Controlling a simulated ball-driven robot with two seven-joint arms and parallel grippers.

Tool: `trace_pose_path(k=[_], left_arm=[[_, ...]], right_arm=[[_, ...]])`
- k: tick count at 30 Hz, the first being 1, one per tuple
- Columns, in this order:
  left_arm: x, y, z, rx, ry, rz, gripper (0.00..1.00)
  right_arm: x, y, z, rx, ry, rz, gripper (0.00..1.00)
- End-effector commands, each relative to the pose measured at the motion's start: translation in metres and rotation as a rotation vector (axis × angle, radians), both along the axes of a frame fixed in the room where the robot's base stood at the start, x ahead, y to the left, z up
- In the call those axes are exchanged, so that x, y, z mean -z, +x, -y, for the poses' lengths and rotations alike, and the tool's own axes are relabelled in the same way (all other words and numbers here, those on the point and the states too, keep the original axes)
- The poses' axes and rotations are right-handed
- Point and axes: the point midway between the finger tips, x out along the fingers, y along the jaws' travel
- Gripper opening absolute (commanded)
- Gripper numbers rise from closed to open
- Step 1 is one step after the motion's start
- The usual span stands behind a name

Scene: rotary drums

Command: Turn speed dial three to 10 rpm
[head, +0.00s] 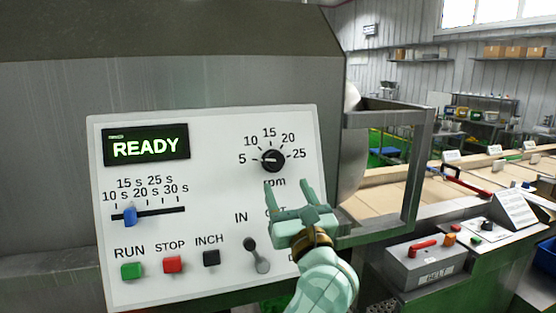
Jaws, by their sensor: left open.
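The speed dial (272,160) is a round black knob at the upper right of the white control panel (215,215). Its scale reads 5, 10, 15, 20 and 25, with "rpm" below. A small light mark shows at the knob's left side, towards 5, but it is too small to read surely. My left gripper (298,187) is pale green, open and empty, just below and to the right of the dial. Its fingers point up and cover part of the lettering below the dial. My right gripper is not in view.
The panel also carries a lit READY display (147,146), a blue slider (130,215), green RUN (132,271), red STOP (172,264) and black INCH (211,258) buttons, and an IN lever (257,256). A metal frame (388,118) juts out to the right.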

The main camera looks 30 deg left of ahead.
Motion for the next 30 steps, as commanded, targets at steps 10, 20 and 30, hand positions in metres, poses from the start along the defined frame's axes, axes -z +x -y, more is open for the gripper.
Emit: trace_pose_path(k=[10, 20, 30], left_arm=[[-0.028, 0.041, -0.048, -0.001, 0.003, 0.0, 0.59], [-0.03, 0.047, -0.055, 0.0, 0.001, -0.001, 0.59], [-0.029, 0.047, -0.055, 0.0, 0.001, -0.002, 0.25]], right_arm=[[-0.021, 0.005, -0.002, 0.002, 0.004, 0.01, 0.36], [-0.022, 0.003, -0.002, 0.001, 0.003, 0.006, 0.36], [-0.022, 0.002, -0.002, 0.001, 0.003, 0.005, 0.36]])
